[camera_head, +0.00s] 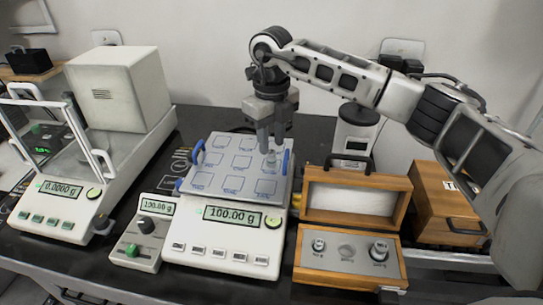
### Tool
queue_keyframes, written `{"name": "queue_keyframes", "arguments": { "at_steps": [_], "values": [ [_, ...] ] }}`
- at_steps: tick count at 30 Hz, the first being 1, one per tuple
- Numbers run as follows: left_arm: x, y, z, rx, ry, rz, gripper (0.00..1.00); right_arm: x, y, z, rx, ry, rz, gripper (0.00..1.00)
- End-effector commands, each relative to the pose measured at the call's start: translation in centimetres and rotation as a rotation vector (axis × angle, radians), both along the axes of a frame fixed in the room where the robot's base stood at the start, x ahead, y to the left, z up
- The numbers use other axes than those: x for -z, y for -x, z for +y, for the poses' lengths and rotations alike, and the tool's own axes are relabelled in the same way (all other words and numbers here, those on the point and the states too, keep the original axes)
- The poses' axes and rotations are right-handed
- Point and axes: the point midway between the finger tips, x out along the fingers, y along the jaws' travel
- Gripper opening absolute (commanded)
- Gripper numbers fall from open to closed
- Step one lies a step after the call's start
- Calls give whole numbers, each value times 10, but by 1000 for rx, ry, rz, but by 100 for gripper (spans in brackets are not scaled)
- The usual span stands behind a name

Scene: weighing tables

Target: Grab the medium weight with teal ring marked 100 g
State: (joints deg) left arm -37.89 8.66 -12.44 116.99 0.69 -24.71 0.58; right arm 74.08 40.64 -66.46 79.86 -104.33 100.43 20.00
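A small metal weight (270,160) stands on the right part of the grid-marked pan (213,183) of the middle scale, whose display reads 100.00 g. It is too small to read its marking or make out a teal ring. My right gripper (271,147) points down directly above it, fingertips at or very near its top. I cannot tell whether the fingers touch it or how far apart they are. The open wooden weight box (300,270) holds a small weight (318,245) at left and a larger one (379,250) at right; its middle slot looks empty. My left gripper is not in view.
The pan has blue handles (286,161) at its sides. A small display unit (142,235) stands left of the scale (226,240). A balance with glass draft shield (62,200) is at far left. A wooden case (445,205) is at right, behind the weight box.

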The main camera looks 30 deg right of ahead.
Motion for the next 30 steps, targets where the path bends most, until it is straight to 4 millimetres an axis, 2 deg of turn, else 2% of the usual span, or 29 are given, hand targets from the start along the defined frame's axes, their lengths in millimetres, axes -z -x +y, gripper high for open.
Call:
{"name": "queue_keyframes", "arguments": {
  "at_steps": [1, 6, 13, 14, 17, 30],
  "values": [
    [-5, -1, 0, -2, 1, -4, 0, 7, 2, 0, 0, 0, 4, 31],
    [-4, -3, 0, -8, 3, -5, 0, 24, 1, 0, 0, -1, 1, 31],
    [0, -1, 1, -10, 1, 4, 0, 26, 0, 1, -1, 0, -1, 31],
    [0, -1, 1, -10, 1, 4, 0, 26, 0, 1, 0, 0, -1, 28],
    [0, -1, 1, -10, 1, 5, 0, 26, 0, 1, -1, 0, -1, 0],
    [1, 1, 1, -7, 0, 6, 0, 21, 0, 1, 0, -2, -3, 0]
  ]
}}
